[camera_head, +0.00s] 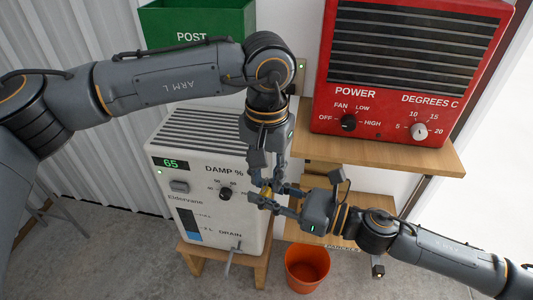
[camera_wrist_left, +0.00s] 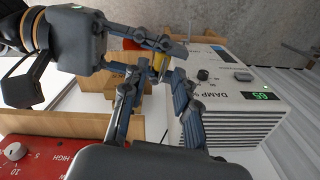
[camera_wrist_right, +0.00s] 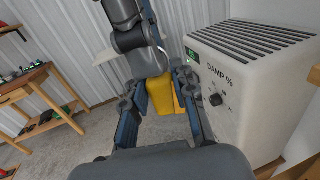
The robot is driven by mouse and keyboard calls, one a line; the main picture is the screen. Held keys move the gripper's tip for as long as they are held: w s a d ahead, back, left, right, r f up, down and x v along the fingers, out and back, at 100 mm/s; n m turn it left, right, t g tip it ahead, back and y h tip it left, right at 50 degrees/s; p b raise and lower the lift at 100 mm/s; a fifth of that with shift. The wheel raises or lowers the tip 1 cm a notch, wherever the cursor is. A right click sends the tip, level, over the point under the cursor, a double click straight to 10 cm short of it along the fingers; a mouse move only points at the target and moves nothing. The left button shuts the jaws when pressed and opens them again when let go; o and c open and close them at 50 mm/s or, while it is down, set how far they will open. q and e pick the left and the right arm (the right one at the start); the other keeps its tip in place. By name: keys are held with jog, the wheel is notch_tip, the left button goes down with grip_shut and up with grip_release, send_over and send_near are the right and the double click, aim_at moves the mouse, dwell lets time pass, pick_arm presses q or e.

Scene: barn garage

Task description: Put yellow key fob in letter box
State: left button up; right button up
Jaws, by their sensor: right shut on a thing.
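The yellow key fob (camera_head: 267,193) is small and mostly hidden by the fingers in the head view. My right gripper (camera_head: 272,200) is shut on it, in the air in front of the dehumidifier. The fob shows large between the right fingers in the right wrist view (camera_wrist_right: 160,92), and small in the left wrist view (camera_wrist_left: 158,63). My left gripper (camera_head: 267,185) points down from above, its fingers apart on either side of the fob; I cannot tell whether they touch it. The green letter box (camera_head: 225,18), marked POST, is at the top left, partly behind my left arm.
A white dehumidifier (camera_head: 175,155) on a wooden stool stands just behind and left of the grippers. A red heater (camera_head: 400,75) sits on a wooden shelf (camera_head: 380,152) at the right. An orange bucket (camera_head: 307,268) stands on the floor below.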

pick_arm(q)
jog(key=shift+f, duration=0.85)
jog(key=shift+c, duration=0.2)
grip_shut()
pick_arm(e)
jog(key=o, duration=1.1)
